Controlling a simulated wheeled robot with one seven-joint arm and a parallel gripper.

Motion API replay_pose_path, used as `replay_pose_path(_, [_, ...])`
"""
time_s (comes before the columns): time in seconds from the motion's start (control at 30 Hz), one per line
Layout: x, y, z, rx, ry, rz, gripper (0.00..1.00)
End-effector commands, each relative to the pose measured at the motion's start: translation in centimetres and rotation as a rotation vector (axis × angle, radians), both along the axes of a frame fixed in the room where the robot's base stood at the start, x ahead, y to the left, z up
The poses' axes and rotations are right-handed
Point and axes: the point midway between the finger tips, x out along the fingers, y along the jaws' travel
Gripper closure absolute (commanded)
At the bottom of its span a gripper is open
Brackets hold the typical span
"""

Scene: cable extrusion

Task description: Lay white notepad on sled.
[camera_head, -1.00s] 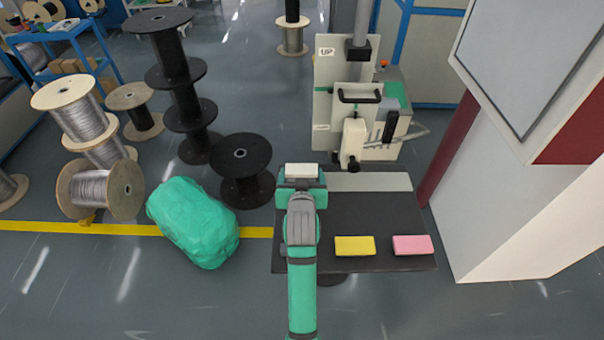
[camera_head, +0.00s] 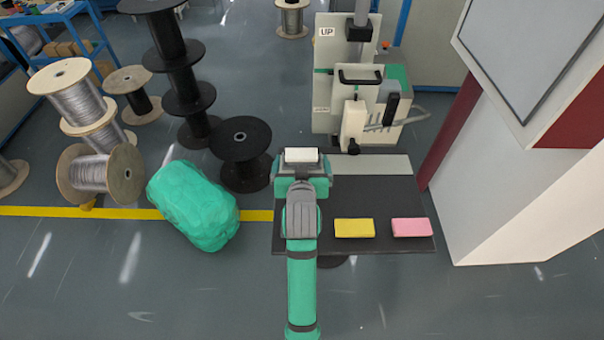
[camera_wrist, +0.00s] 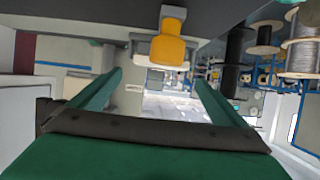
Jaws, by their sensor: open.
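My gripper (camera_head: 301,172) is over the left part of the dark table in the head view. In the wrist view its two green fingers (camera_wrist: 158,98) stand wide apart, with nothing visible between them. A white block (camera_head: 301,155) shows at the gripper's far end. I cannot tell whether it is the white notepad or part of my gripper. My arm hides the table left of the yellow notepad. I cannot identify the sled with certainty. A pale machine (camera_head: 352,85) marked "UP" stands behind the table.
A yellow notepad (camera_head: 355,228) and a pink notepad (camera_head: 412,227) lie on the dark table (camera_head: 375,197). A pale strip (camera_head: 382,164) runs along its far edge. A green bundle (camera_head: 195,205) and spools (camera_head: 241,140) stand left. A white cabinet (camera_head: 510,190) blocks the right.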

Motion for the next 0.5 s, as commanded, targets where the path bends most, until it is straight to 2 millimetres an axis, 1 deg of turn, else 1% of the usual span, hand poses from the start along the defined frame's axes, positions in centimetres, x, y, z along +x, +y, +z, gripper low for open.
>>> replay_pose_path(0.03, [-1.1,0.0,0.5,0.000,-0.002,0.000,0.04])
replay_pose_path(0.2, [-4.2,0.0,1.9,0.000,-0.005,0.000,0.04])
replay_pose_path(0.3, [-5.7,0.0,2.5,0.000,-0.004,0.000,0.04])
replay_pose_path(0.4, [-6.8,0.0,3.0,-0.001,-0.005,0.000,0.04])
replay_pose_path(0.5, [-7.4,0.0,3.2,-0.001,-0.004,0.000,0.04])
